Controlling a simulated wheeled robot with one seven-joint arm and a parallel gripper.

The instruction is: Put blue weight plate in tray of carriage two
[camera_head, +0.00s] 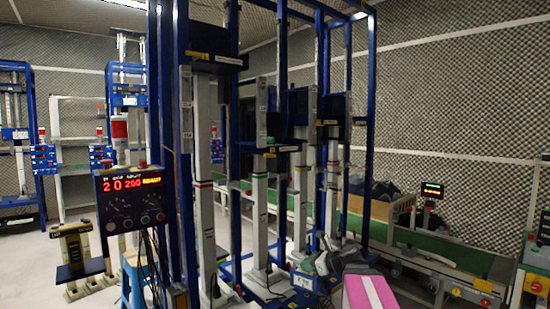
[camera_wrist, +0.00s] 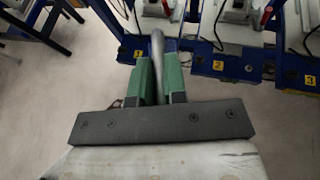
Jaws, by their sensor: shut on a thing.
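My gripper (camera_wrist: 158,68) shows in the wrist view with two green fingers on a dark bar. It is shut on a narrow grey thing (camera_wrist: 157,46), which stands out past the fingertips. This may be the weight plate seen edge-on; no blue shows on it. Beyond it, the blue floor frame carries yellow labels 1 (camera_wrist: 138,54), 2 (camera_wrist: 219,65) and 3 (camera_wrist: 311,80). Label 2 lies right of the held thing and apart from it. In the head view, carriages stand on tall columns in a blue frame (camera_head: 182,130). I cannot tell which tray belongs to carriage two.
A control box (camera_head: 130,198) with a red display stands left of the columns. A green conveyor (camera_head: 440,248) with a brown box (camera_head: 375,208) runs along the right. Open pale floor (camera_wrist: 45,95) shows at left in the wrist view.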

